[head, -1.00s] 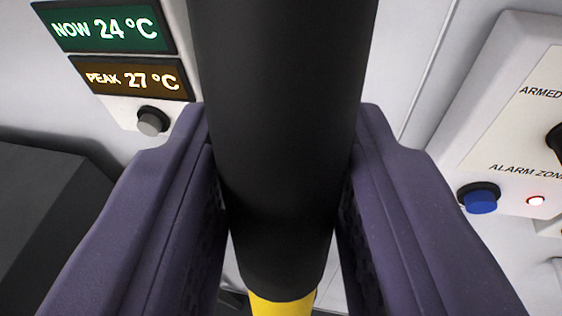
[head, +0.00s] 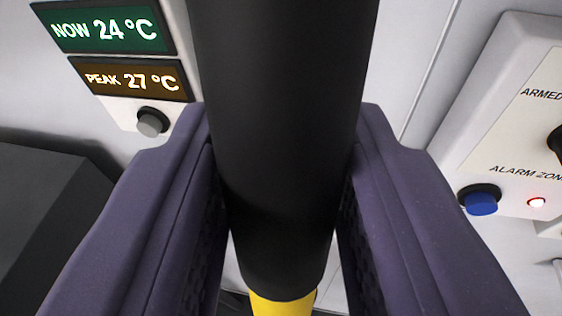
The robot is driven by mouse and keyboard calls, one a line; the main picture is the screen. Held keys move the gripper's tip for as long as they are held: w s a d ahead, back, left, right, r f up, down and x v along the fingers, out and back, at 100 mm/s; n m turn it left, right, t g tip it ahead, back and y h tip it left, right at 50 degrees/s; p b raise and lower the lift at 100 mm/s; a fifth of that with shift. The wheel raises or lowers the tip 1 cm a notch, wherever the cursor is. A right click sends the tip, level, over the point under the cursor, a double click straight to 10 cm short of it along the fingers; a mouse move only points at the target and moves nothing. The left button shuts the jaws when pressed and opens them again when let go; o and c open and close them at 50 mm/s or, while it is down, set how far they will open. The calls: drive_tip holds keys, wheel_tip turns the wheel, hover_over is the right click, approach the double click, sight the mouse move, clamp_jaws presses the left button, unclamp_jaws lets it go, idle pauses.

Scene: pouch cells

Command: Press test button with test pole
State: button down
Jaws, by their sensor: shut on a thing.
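The test pole (head: 285,150) is a thick black shaft running down the middle of the head view, with a yellow section (head: 282,303) at the bottom edge. My gripper (head: 283,200) is shut on the black part, one purple finger on each side. The pole's ends are out of view. A blue button (head: 481,203) in a black collar sits on the white alarm panel (head: 480,125) at the right, near the words "ALARM ZON", which are cut off. A grey button (head: 151,122) sits under the temperature displays at the upper left. No button in view is labelled test.
A green display (head: 108,28) reads NOW 24 °C and a brown display (head: 131,80) reads PEAK 27 °C. A dark box (head: 45,215) stands at the left. Pale wall shows between the panels.

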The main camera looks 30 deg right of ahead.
drive_tip(key=shift+s+a+r+p, duration=0.15)
drive_tip(key=shift+s+a+p, duration=0.1)
drive_tip(key=shift+a+p, duration=0.25)
drive_tip(key=p+v, duration=0.3)
drive_tip(key=shift+a+f, duration=0.3)
drive_tip(key=s+a+p, duration=0.5)
drive_tip(key=shift+a+f+p, duration=0.25)
drive_tip(key=shift+a+p, duration=0.1)
drive_tip(key=shift+a, duration=0.05)
